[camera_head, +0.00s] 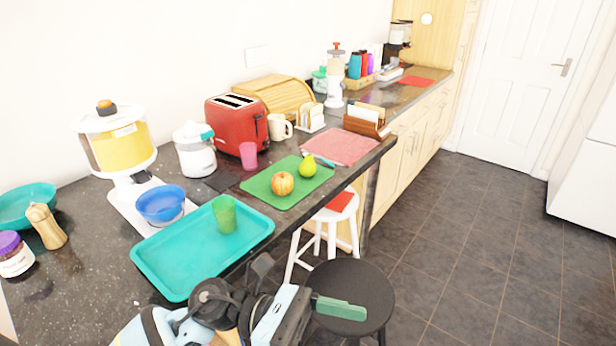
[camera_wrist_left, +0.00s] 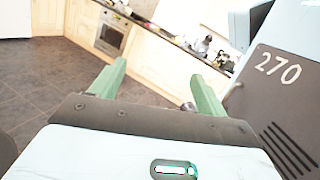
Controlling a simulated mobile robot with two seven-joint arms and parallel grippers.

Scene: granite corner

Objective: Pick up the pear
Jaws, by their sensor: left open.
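A green-yellow pear (camera_head: 308,166) stands on a green cutting board (camera_head: 262,184) near the counter's front edge. A red-and-yellow apple (camera_head: 282,183) sits on the same board, left of the pear and nearer to me. My left gripper (camera_head: 340,308) is low in the head view, in front of the counter and over the black stool, well apart from the pear. In the left wrist view my left gripper (camera_wrist_left: 156,88) has its two green fingers spread with nothing between them. The pear is not seen in that view. My right gripper is not seen.
A teal tray (camera_head: 165,262) holding a green cup (camera_head: 224,214) lies left of the board. A pink cup (camera_head: 248,155), a red toaster (camera_head: 236,122) and a pink cloth (camera_head: 340,147) surround the board. A black stool (camera_head: 360,285) and a white stool (camera_head: 325,215) stand at the counter's front.

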